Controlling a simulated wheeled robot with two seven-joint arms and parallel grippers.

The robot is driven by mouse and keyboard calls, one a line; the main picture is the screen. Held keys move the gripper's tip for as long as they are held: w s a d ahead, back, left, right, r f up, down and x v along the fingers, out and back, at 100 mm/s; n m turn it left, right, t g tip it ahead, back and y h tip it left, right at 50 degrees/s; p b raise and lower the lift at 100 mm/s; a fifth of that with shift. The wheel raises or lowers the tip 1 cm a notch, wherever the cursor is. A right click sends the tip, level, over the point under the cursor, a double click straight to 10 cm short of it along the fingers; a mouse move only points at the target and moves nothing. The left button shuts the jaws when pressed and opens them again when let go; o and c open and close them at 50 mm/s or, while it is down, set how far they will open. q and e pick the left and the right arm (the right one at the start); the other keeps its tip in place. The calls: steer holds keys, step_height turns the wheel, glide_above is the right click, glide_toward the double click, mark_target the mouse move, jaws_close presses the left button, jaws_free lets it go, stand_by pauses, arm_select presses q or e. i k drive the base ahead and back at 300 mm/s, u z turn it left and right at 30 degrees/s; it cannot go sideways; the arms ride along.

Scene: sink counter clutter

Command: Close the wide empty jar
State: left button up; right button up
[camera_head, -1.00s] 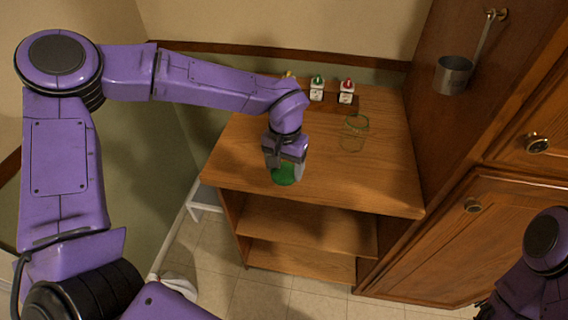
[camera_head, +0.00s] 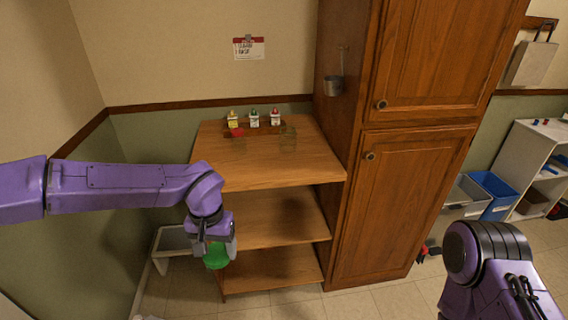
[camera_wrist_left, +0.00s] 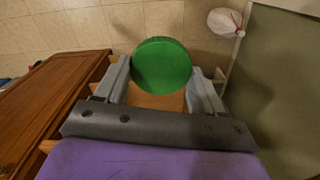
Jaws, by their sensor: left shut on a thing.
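My left gripper (camera_head: 212,243) is shut on a round green lid (camera_head: 217,257) and holds it in front of the wooden shelf unit, below its top. In the left wrist view the green lid (camera_wrist_left: 162,66) sits between the two grey fingers. A clear glass jar (camera_head: 288,140) stands at the right of the shelf top, with no lid seen on it. A second clear jar (camera_head: 239,145) with a red top stands to its left. Which jar is wider is hard to tell. My right arm shows at the lower right; its gripper is out of view.
Small bottles with yellow (camera_head: 233,118), green (camera_head: 254,118) and red (camera_head: 275,117) tops stand along the back of the shelf top (camera_head: 265,175). A tall wooden cabinet (camera_head: 415,190) borders it on the right, with a metal cup (camera_head: 333,86) hanging on its side. The front of the top is clear.

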mark_target(288, 133)
steer(key=k, duration=0.5)
steer(key=u, duration=0.4)
steer(key=i, duration=1.6)
steer(key=z, duration=2.4)
steer(key=k, duration=0.1)
steer(key=u, duration=1.85)
